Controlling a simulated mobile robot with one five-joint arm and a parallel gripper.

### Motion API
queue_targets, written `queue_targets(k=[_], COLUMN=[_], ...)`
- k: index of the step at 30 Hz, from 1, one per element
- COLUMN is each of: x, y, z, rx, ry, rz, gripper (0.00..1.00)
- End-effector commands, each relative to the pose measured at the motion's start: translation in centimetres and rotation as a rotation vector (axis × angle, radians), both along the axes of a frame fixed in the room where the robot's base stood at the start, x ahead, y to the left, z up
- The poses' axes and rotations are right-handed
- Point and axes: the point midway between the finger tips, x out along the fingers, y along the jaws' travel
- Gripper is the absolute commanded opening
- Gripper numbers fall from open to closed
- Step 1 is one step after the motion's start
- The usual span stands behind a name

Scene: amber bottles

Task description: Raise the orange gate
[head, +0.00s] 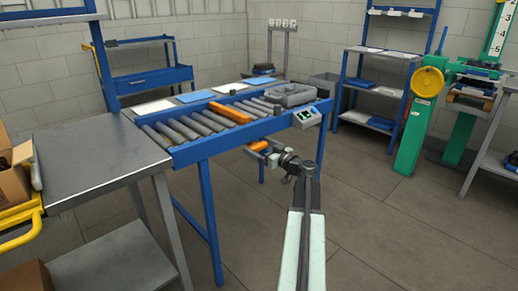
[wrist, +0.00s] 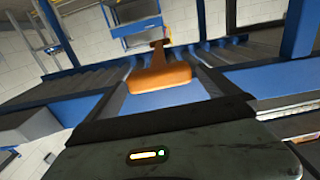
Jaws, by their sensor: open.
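The orange gate (head: 231,112) is a low bar lying across the rollers of the blue conveyor. An orange handle (head: 257,145) sticks out from the conveyor's near side. In the wrist view the handle (wrist: 160,77) shows as a wide grip on a short stem, with part of the orange bar (wrist: 236,40) behind it. My gripper (head: 268,153) is at the handle in the head view. In the wrist view my gripper (wrist: 162,84) is open, with the handle between and just beyond its fingers. I cannot tell whether they touch it.
The conveyor's blue side rail (head: 230,140) runs close to my gripper. A grey bin (head: 290,94) and a small control panel (head: 308,117) are at its right end. A metal table (head: 100,150) adjoins its left end. The floor (head: 390,235) at right is clear.

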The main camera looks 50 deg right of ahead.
Motion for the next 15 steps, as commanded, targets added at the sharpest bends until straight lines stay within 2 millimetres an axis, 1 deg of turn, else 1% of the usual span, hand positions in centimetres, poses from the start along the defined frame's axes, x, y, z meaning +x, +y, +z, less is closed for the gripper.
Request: queue_targets(k=[9,12,15], x=[-5.8,-7.0,-7.5], y=[0.5,0.5,0.6], z=[0.0,0.0,0.0], rx=[0.000,0.000,0.001], ry=[-0.001,-0.001,-0.001], rz=[-0.002,-0.002,-0.001], gripper=[1.00,1.00,1.00])
